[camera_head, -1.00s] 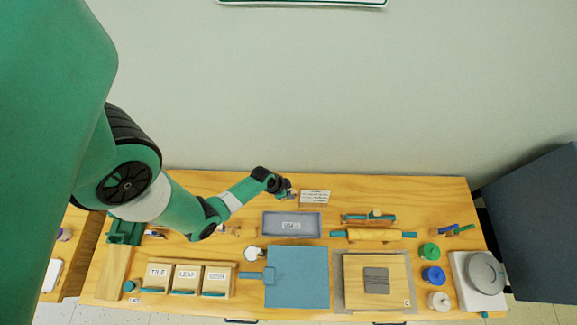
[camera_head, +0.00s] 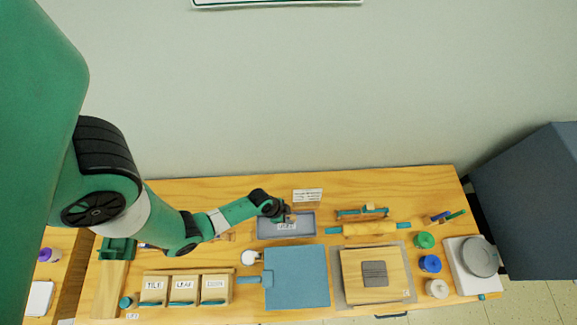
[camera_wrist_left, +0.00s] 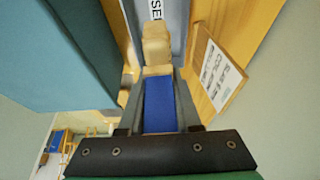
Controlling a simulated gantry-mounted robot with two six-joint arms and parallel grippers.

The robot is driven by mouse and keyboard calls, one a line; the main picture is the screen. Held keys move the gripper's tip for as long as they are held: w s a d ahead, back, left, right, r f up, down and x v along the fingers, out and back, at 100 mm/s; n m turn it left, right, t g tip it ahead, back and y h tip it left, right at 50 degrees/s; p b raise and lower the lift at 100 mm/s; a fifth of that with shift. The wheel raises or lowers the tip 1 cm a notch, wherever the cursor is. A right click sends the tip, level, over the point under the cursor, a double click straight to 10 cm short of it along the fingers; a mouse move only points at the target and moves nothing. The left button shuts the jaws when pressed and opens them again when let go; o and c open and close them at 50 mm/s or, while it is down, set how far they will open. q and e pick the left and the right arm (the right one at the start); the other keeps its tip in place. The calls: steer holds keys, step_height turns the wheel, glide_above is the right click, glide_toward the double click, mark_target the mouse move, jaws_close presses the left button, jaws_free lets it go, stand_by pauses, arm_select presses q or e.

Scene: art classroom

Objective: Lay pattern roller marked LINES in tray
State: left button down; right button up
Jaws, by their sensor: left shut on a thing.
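My left gripper (camera_head: 281,211) hangs over the back part of the grey-blue tray (camera_head: 264,232), whose label seems to read USED. It is shut on a small pale tan wooden roller (camera_head: 291,217). In the left wrist view, the tan roller (camera_wrist_left: 157,48) juts out past the fingers (camera_wrist_left: 158,80), with a blue part (camera_wrist_left: 160,108) between them. The tray (camera_wrist_left: 177,25) with its white label lies beyond the roller. I cannot read any marking on the roller, and I cannot tell whether it touches the tray. My right gripper is not in view.
A card stand (camera_head: 307,196) is close behind the tray. Three wooden boxes (camera_head: 184,302), two marked TILE and LEAF, stand at front left. A blue mat (camera_head: 298,278) lies in front of the tray. A rolling pin (camera_head: 369,229) lies to the right.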

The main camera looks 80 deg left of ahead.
arm_select(q)
step_height(320, 180, down, 11)
steer(key=b, duration=0.9)
steer(key=shift+b, duration=0.4)
steer(key=c, duration=0.5)
jaws_free()
